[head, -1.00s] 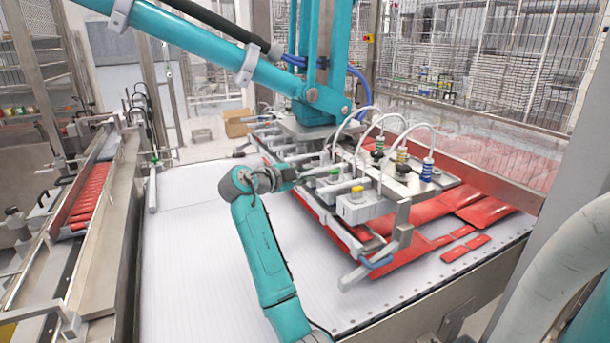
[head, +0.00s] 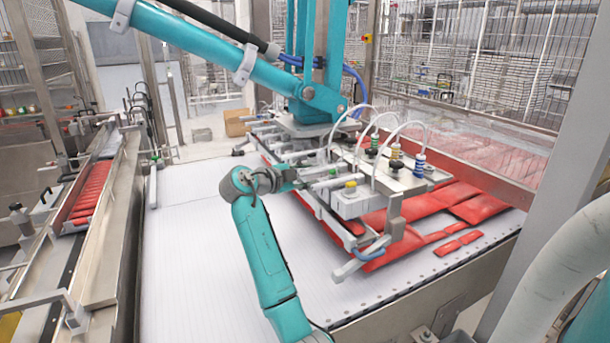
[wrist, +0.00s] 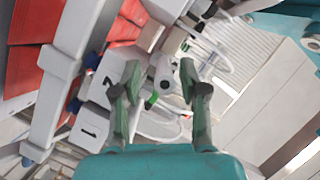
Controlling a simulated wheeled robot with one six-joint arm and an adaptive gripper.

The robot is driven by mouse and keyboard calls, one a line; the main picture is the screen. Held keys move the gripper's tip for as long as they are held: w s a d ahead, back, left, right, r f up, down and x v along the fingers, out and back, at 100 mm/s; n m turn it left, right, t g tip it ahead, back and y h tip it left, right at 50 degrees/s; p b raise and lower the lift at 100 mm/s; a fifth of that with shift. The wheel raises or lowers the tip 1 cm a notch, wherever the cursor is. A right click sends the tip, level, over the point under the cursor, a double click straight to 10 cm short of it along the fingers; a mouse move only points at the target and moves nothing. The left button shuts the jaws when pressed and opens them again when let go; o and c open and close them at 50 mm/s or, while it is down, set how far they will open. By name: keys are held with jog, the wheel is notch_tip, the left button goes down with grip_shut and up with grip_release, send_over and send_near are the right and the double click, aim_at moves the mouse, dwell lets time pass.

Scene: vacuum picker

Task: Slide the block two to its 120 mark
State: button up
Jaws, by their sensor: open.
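Block two (wrist: 100,90) is a white block with a black 2, just left of my gripper's left finger in the wrist view. That finger partly covers it. My gripper (wrist: 158,78) is open, with a green knob (wrist: 152,100) and a round grey rod end (wrist: 162,72) showing between its fingers. I cannot tell whether the fingers touch anything. In the head view my gripper (head: 292,180) is at the near left side of the picker head, and block two is largely hidden there. The 120 mark cannot be made out.
A white block marked 1 (wrist: 90,128) lies beside block two. The block with a yellow knob (head: 350,200) is at the picker's near end. Hoses (head: 385,128) arch over the head. Red packs (head: 475,206) lie on the table at right.

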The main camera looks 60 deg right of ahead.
jog(key=v, duration=0.7)
jog(key=shift+a, duration=0.2)
jog(key=shift+r, duration=0.1)
dwell(0.5)
